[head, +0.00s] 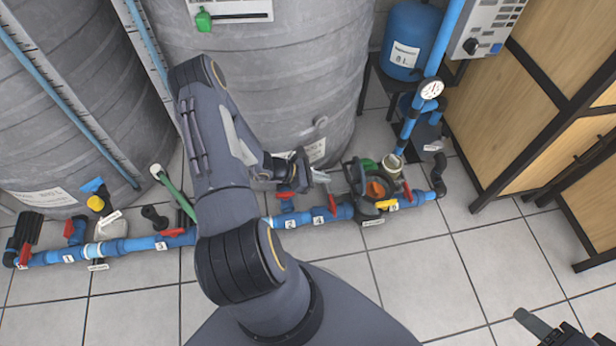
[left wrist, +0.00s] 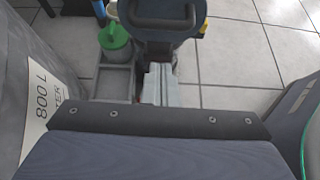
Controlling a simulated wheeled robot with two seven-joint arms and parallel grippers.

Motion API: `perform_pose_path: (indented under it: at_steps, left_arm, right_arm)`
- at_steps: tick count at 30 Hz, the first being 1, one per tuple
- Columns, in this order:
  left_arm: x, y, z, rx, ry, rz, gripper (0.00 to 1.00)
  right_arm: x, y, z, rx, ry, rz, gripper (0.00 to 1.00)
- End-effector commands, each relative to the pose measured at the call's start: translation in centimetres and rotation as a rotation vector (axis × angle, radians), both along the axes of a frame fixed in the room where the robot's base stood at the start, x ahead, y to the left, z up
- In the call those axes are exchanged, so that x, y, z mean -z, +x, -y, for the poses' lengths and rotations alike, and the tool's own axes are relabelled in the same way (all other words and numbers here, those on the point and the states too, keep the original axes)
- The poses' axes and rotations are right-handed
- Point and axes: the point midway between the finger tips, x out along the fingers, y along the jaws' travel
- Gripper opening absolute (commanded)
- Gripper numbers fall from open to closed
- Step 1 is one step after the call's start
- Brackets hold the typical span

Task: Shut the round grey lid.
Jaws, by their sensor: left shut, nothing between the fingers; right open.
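No round grey lid shows clearly. A pale round fitting (head: 393,163) stands at the right end of the pipe run; I cannot tell whether it is the lid or an opening. Left of it is a dark pump-like unit (head: 354,176) with a loop handle, which seems to be the dark body with a handle (left wrist: 165,22) in the left wrist view. My left gripper (head: 322,178) is shut and empty, just left of this unit; its pale fingers (left wrist: 160,84) point toward it in the wrist view. Contact is unclear. My right gripper (head: 545,326) is open at the bottom right, partly out of frame.
Blue pipework (head: 140,244) with red valve handles runs along the floor before large grey tanks (head: 270,80). A green item (left wrist: 115,38) stands in a grey tray beside the dark body. Wooden cabinets (head: 520,110) stand at the right. The tiled floor in front is clear.

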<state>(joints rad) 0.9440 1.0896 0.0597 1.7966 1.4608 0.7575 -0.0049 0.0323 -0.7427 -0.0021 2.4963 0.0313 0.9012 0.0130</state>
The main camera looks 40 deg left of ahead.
Motion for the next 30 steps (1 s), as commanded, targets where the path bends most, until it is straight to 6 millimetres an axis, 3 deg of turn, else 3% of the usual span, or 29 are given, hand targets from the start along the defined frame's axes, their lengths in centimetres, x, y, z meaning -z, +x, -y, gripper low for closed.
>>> perform_pose_path:
  at_steps: [4, 10, 30]
  left_arm:
    - [-0.6, 1.7, 1.6, 0.003, 0.000, 0.002, 0.00]
    - [-1.0, 2.7, 2.3, 0.001, 0.000, 0.000, 0.00]
    - [-1.7, 2.9, 1.6, 0.001, 0.034, -0.039, 0.00]
  right_arm:
    - [0.7, 0.0, 0.0, 0.000, 0.000, 0.000, 0.52]
    - [0.9, 0.0, 0.0, 0.000, 0.000, 0.000, 0.52]
    - [0.0, 0.0, 0.0, 0.000, 0.000, 0.000, 0.52]
